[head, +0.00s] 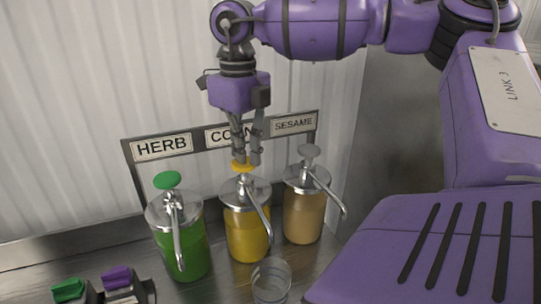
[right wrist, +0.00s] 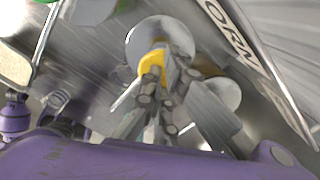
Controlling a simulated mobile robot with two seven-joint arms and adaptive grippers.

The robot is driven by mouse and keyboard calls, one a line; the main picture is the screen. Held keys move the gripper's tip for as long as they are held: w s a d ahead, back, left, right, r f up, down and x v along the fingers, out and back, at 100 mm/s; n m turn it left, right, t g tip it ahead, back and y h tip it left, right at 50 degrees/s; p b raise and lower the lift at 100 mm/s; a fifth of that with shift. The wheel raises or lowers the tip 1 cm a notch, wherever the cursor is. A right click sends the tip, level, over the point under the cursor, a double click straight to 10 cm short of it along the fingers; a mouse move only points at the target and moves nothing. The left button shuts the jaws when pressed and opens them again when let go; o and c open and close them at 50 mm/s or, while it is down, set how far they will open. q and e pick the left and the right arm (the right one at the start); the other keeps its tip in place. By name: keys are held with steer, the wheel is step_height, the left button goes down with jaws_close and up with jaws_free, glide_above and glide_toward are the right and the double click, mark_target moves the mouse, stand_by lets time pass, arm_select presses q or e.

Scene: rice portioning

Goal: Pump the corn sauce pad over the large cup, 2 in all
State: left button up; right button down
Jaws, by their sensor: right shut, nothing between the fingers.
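The corn sauce dispenser (head: 247,232) is a clear jar of yellow sauce with a metal lid and spout, standing between the other two dispensers. Its yellow pad (head: 242,167) sits on top. My right gripper (head: 247,160) points down right over the pad, fingers shut with nothing between them. In the right wrist view the fingertips (right wrist: 166,75) overlap the yellow pad (right wrist: 150,66); whether they touch or press it I cannot tell. The clear large cup (head: 270,280) stands in front, below the corn spout's end. My left gripper is not in view.
The herb dispenser (head: 180,250) with a green pad stands left, the sesame dispenser (head: 303,216) with a grey pad right. A label rack (head: 190,141) stands behind. Small green and purple items (head: 117,278) lie front left. My own arm fills the right side.

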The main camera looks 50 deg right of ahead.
steer(key=shift+f+b, duration=0.35)
steer(key=shift+f, duration=0.9)
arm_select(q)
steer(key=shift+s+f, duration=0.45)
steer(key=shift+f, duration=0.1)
arm_select(e)
steer(key=shift+r, duration=0.15)
steer(key=shift+r+p, duration=0.45)
steer(key=shift+r, duration=1.6)
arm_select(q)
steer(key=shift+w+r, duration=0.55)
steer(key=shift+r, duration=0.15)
arm_select(e)
steer(key=shift+f, duration=0.1)
